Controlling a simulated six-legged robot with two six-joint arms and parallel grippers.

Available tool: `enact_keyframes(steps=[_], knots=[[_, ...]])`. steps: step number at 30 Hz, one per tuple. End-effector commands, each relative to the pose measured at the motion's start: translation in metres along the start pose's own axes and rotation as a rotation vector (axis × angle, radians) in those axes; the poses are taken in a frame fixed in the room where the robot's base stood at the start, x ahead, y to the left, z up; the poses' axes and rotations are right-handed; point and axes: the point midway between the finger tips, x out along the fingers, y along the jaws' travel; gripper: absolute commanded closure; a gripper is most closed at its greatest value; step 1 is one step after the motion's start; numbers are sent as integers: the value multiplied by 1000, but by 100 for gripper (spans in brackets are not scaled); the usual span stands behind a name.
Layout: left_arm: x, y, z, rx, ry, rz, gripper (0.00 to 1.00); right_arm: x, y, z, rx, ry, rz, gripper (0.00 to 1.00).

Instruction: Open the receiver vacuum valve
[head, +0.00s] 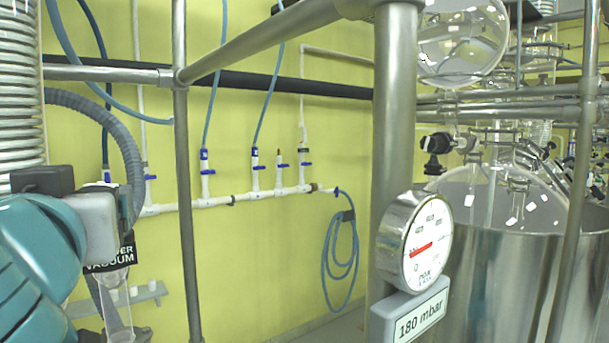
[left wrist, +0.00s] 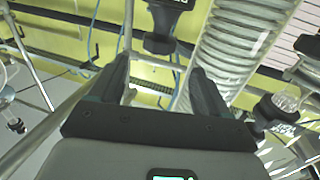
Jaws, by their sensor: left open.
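A black receiver vacuum valve handle (left wrist: 160,43) shows at the top of the left wrist view, under a dark part with white lettering. My left gripper (left wrist: 162,66) is open, with its two dark fingers on either side of and just short of the handle; I see no contact. In the head view my teal left arm comes in at the left edge. Just below its grey end is a black label (head: 110,258), partly covered, reading "...ER VACUUM". The valve handle is hidden there behind my arm. My right gripper is not in view.
A round gauge (head: 426,246) with a "180 mbar" sign (head: 420,314) is on a thick steel post. A steel upright (head: 186,230) stands right of my arm. A ribbed grey hose (head: 125,140) curves close above it. A large steel vessel (head: 490,270) stands at the right.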

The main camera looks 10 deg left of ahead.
Motion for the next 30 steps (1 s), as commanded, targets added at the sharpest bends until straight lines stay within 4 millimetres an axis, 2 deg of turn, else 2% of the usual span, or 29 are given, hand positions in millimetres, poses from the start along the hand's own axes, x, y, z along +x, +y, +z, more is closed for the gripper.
enact_keyframes(steps=[6, 13, 18, 27, 28, 30], knots=[[47, -1, -2, 4, -3, -8, 23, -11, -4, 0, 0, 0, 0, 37], [85, 0, -2, 4, -2, -4, 23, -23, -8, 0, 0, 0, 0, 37], [98, 0, -1, 1, 0, -1, 23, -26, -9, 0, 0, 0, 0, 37], [100, 1, 0, 1, 0, 1, 23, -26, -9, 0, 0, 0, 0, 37], [100, 1, 0, 1, 0, 1, 30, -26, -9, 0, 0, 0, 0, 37], [100, 1, 0, 1, 0, 1, 52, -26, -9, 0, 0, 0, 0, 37]])
